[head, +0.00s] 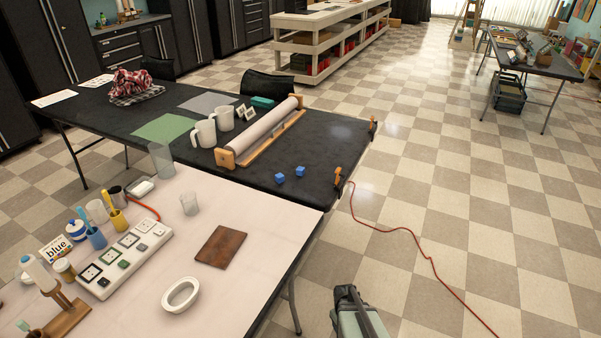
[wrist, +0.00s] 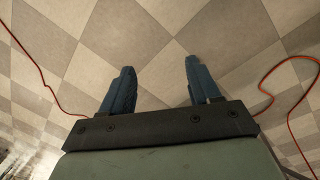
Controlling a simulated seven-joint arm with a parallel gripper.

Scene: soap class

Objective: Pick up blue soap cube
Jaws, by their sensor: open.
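Two small blue soap cubes lie near the right end of the black table (head: 225,165) in the head view. One blue soap cube (head: 280,178) is a little to the left and nearer; the other blue soap cube (head: 300,171) is just to its right, apart from it. My gripper (head: 347,290) is low in the head view, over the floor, to the right of the white table and well short of the cubes. In the wrist view my gripper (wrist: 157,75) has its two dark blue fingers spread wide with only floor tiles between them. No cube shows in the wrist view.
A paper roll on a wooden holder (head: 262,135) lies behind the cubes, with white mugs (head: 203,134) beside it. An orange clamp (head: 338,178) sits at the table edge. The white table (head: 225,290) holds a brown board (head: 220,246). A red cord (head: 410,240) crosses the open floor.

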